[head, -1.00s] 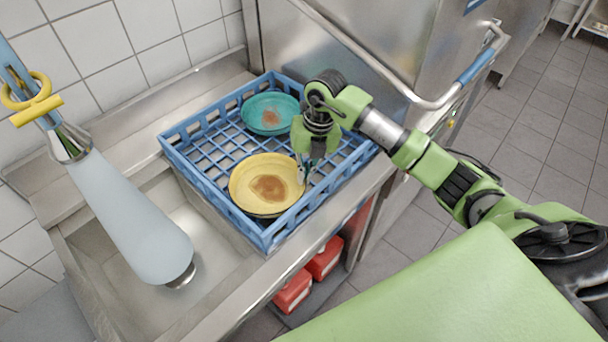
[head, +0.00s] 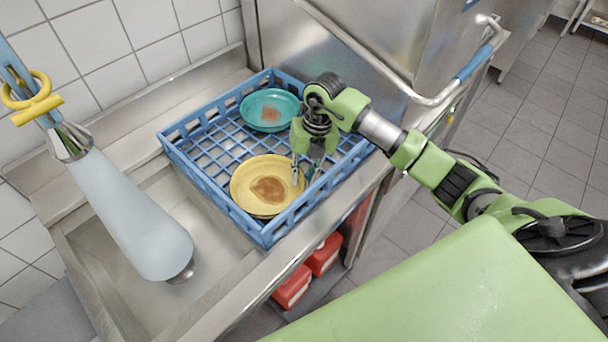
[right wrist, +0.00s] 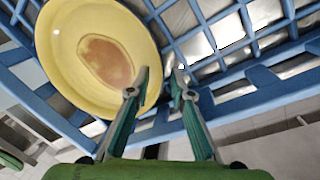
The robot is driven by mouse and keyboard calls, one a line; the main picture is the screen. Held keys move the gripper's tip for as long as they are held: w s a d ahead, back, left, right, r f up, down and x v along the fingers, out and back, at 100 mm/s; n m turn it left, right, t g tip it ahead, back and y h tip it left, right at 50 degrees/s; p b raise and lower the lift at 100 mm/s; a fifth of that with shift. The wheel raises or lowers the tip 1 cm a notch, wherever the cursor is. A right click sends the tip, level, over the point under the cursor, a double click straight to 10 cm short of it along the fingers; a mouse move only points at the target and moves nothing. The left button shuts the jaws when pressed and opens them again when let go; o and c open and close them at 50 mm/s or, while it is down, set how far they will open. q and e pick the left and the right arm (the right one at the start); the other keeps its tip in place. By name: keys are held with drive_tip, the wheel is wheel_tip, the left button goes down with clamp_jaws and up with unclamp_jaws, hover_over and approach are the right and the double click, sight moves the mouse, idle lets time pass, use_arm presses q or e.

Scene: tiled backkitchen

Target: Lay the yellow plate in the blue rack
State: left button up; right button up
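The yellow plate (head: 266,186), with a brown stain in its middle, lies in the near part of the blue rack (head: 216,213). My right gripper (head: 306,178) is just above the plate's right edge, fingers pointing down and spread apart. In the right wrist view the plate (right wrist: 75,25) is at the left. One fingertip of the gripper (right wrist: 160,78) overlaps the plate's rim there, and the other is over the rack grid. I cannot tell whether a finger touches the rim. My left gripper is not in view.
A teal plate (head: 270,108) with a brown stain lies in the rack's far part. A spray hose with a yellow ring (head: 32,98) hangs over the sink (head: 215,262) at left. A steel machine with a bar handle (head: 385,75) stands behind. Red boxes (head: 325,255) are below the counter.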

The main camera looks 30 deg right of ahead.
wheel_tip(320, 180, up, 12)
drive_tip(key=d+b, duration=0.1)
drive_tip(key=b, duration=0.2)
drive_tip(key=shift+s+d+f, duration=0.25)
drive_tip(key=shift+d, duration=0.1)
drive_tip(key=shift+s+f, duration=0.1)
